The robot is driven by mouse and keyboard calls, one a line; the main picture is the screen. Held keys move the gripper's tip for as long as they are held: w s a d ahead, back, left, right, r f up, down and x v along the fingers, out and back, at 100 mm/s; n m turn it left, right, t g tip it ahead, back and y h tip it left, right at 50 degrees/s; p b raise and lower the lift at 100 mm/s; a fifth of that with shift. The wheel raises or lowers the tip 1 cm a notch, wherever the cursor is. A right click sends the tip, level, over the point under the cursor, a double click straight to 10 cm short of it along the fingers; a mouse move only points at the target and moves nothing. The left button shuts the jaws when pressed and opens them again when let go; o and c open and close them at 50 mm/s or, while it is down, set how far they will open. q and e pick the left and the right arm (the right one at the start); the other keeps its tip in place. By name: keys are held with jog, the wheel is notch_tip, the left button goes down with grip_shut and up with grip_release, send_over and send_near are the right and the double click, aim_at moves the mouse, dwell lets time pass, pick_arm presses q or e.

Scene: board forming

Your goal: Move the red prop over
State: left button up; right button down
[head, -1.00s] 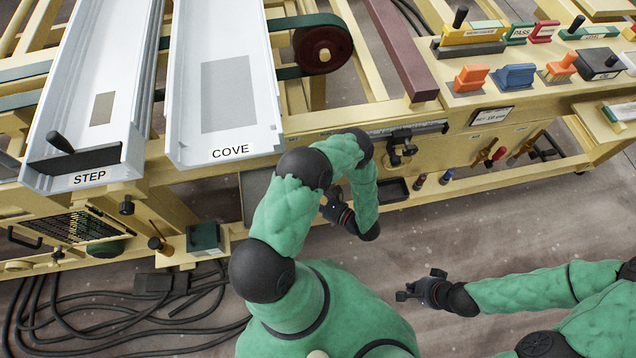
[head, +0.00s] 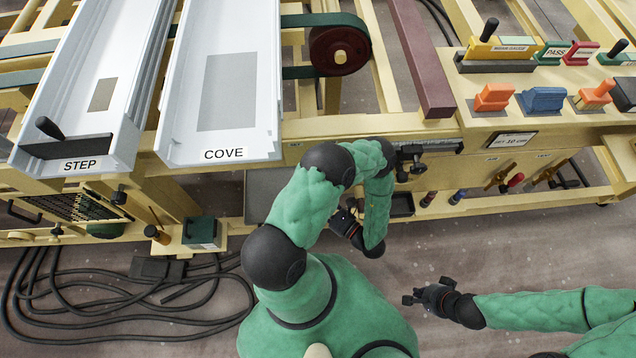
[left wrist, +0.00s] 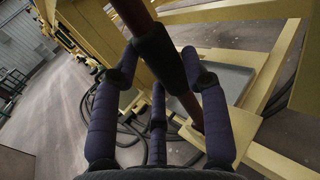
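The red prop (left wrist: 193,105) is a slanting dark red rod with a black sleeve in the left wrist view. It runs from the top edge down past the right finger. My left gripper (left wrist: 160,62) has its fingertips close on both sides of the sleeve and looks shut on it. In the head view my left gripper (head: 346,226) hangs beside the machine's front, below the grey panel, and the rod is hidden there behind my arm. My right gripper (head: 424,292) is empty over the floor at lower right, its fingers apart.
The cream machine frame (head: 390,124) carries white STEP (head: 62,140) and COVE (head: 262,120) channels and a dark red beam (head: 425,70). Coloured blocks (head: 543,98) stand at right. A grey panel (left wrist: 232,80) lies near the rod. Black cables (head: 90,310) cover the floor at left.

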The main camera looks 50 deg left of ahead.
pick_arm(q)
jog(key=shift+o, duration=1.3)
jog(key=shift+w+d, duration=0.1)
jog(key=shift+w, duration=0.05)
jog(key=w+d, duration=0.1)
jog(key=d, duration=1.1)
jog(key=shift+w, duration=0.2)
jog(key=shift+f, duration=0.1)
